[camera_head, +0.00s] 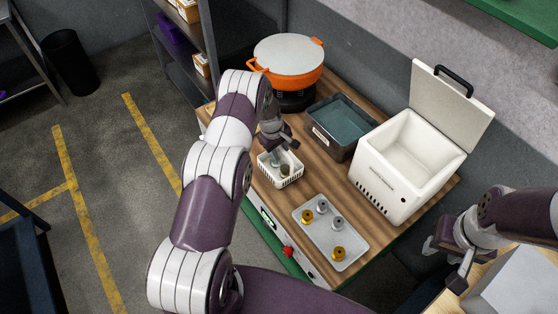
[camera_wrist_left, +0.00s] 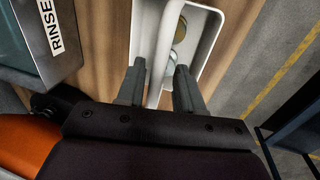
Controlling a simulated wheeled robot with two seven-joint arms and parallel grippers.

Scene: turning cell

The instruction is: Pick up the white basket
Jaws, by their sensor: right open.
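The white basket (camera_head: 292,181) stands upright on the wooden worktop, with small greyish parts inside. My left gripper (camera_head: 281,143) is right above its far side. In the left wrist view the basket's white wall (camera_wrist_left: 142,38) and round metallic parts (camera_wrist_left: 180,31) show beyond the fingers. My right gripper (camera_head: 449,260) is open and empty at the lower right, far from the basket.
A tray (camera_head: 318,253) with several gold and silver parts lies near the basket. Behind are a dark grey bin (camera_head: 319,133), marked RINSE in the wrist view (camera_wrist_left: 57,27), and an orange pot (camera_head: 290,77). A white box (camera_head: 373,184) with raised lid stands right.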

